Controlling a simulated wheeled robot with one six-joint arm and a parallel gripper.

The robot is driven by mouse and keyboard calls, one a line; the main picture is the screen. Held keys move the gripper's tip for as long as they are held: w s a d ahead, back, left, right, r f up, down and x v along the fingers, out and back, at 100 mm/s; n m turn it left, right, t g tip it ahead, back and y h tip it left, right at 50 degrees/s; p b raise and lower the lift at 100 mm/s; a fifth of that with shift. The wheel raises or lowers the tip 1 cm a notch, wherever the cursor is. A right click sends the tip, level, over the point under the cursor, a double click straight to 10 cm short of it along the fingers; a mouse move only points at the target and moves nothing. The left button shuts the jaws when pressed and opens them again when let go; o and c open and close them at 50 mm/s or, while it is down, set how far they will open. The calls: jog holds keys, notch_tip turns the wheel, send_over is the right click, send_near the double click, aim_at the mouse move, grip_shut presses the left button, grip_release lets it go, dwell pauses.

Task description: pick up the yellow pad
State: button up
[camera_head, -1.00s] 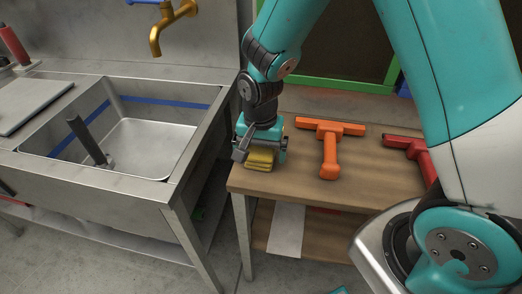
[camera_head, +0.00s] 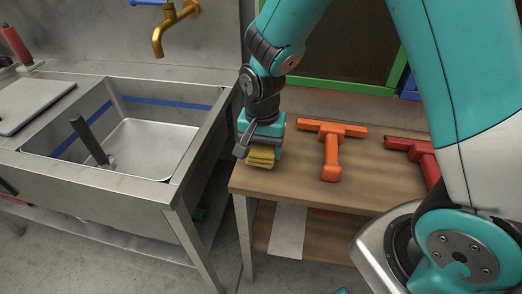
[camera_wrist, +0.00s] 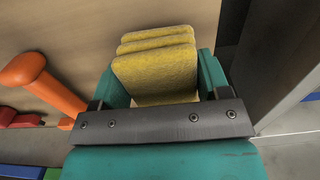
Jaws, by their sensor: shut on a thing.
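The yellow pad (camera_head: 261,158) is at the front left corner of the wooden bench top, under my gripper (camera_head: 263,150). In the wrist view the yellow pad (camera_wrist: 158,75) shows as three stacked layers; I cannot tell whether these are one pad or separate pads. My gripper (camera_wrist: 163,85) has a teal finger on each side of the yellow layers and is shut on them. I cannot tell whether the pad still touches the bench top.
An orange T-shaped tool (camera_head: 331,150) lies on the bench (camera_head: 290,187) right of my gripper. A red tool (camera_head: 417,152) lies farther right. A steel sink (camera_head: 140,140) stands to the left, across a narrow gap. A brass tap (camera_head: 172,25) hangs above it.

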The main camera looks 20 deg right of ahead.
aim_at(262, 145)
notch_tip(262, 145, up, 18)
jog(key=p, duration=0.1)
jog(key=shift+r, duration=0.2)
